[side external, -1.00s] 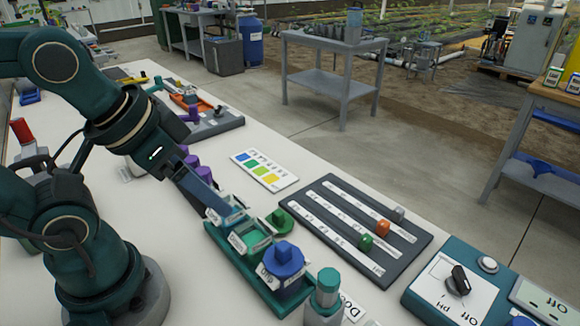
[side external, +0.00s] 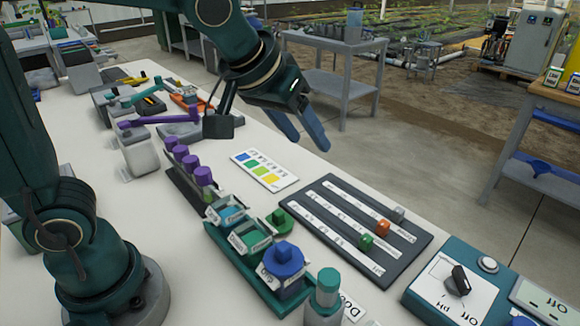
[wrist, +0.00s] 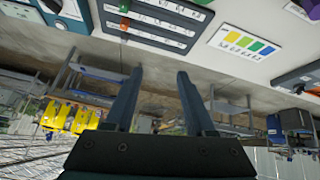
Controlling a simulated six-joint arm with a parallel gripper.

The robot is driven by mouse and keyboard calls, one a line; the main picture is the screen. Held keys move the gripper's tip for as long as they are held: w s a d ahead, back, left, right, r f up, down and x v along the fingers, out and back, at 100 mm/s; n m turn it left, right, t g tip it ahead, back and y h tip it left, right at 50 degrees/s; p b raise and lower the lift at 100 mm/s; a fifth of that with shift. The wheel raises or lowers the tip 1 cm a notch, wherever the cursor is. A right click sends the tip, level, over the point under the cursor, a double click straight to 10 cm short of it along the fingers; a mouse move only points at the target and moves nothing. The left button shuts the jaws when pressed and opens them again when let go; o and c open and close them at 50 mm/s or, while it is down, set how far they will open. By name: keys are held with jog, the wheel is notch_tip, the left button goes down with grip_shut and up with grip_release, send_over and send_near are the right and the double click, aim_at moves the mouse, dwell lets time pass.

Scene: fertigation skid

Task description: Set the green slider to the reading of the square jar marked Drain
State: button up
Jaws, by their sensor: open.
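The slider board (side external: 350,232) lies on the white bench with three labelled tracks. Its green slider (side external: 366,242) sits on the nearest track, right of the middle. In the wrist view the board (wrist: 155,28) is at the top. A green rack (side external: 232,258) holds square jars: one with light blue contents (side external: 228,213), one with green contents (side external: 250,236), and one with a blue lid (side external: 284,268). I cannot read which is marked Drain. My gripper (side external: 312,145) is open and empty, raised beyond the colour card, apart from board and jars; its fingers (wrist: 158,73) show in the wrist view.
A colour card (side external: 264,170) lies left of the board. An orange slider (side external: 382,228) and a grey slider (side external: 398,214) sit on other tracks. A green lid (side external: 281,220) lies beside the rack. A teal-capped bottle (side external: 326,295) and a control box (side external: 452,290) stand at the front.

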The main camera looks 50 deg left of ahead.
jog(key=w+d+f+g, duration=0.1)
jog(key=w+d+f, duration=0.4)
jog(key=f, duration=0.1)
jog(key=m+g, duration=0.2)
send_over(368, 237)
jog(key=s, duration=0.2)
notch_tip(368, 237, down, 7)
jog(key=shift+s+f, duration=0.15)
jog(key=shift+x, duration=2.35)
jog(key=shift+t, duration=0.3)
grip_shut()
